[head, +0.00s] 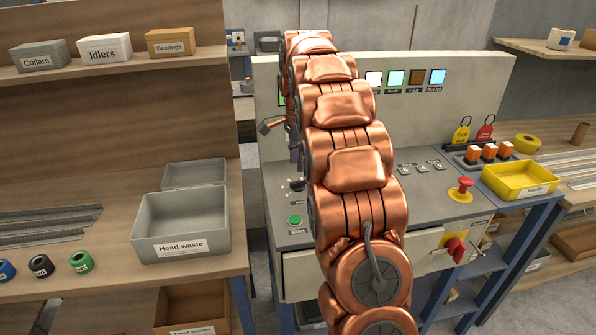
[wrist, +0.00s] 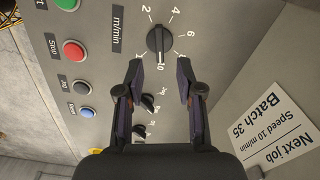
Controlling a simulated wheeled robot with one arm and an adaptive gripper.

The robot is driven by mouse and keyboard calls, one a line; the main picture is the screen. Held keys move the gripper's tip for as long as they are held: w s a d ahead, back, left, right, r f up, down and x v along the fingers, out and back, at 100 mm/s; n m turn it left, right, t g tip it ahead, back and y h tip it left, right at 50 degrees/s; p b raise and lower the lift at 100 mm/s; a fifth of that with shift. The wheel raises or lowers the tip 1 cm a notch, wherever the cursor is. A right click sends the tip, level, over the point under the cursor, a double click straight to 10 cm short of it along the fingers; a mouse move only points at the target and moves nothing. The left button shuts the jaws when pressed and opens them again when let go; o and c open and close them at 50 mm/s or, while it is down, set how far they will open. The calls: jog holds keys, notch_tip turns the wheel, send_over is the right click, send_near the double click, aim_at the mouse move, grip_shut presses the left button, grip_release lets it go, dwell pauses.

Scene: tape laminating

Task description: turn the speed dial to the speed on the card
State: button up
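The black speed dial (wrist: 160,43) is on the grey panel in the wrist view, with a printed m/min scale around it. The 2, 4, 6 and 10 are readable. The white card (wrist: 269,127) reads "Next job, Batch 35, Speed 10 m/min". My gripper (wrist: 159,72) is open and empty, its fingertips apart on either side just below the dial in the picture. I see no contact.
Smaller black knobs (wrist: 140,131) are between my fingers' bases. A red emergency stop (head: 461,190) and yellow tray (head: 520,180) are at the panel's right.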

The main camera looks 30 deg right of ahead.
aim_at(298, 181)
jog(key=shift+r, duration=2.85)
jog(key=shift+a, duration=0.1)
jog(key=s+a+r+n+g+p, duration=0.1)
jog(key=s+a+n+p, duration=0.1)
jog(key=s+a+n, duration=1.1)
jog(key=s+a+f+n, duration=0.2)
jog(key=s+a, duration=0.1)
jog(key=s, duration=0.5)
jog(key=s+a+f+n+p, duration=0.1)
jog(key=s+a+f+n, duration=0.1)
jog(key=s, duration=0.6)
jog(key=s+a+f+n+p, duration=0.1)
jog(key=s+a+f+n, duration=0.1)
jog(key=s+a, duration=0.4)
jog(key=s+f, duration=0.1)
jog(key=s, duration=0.2)
jog(key=shift+f+n+g, duration=0.15)
jog(key=shift+n+g, duration=0.15)
jog(key=shift+g, duration=0.1)
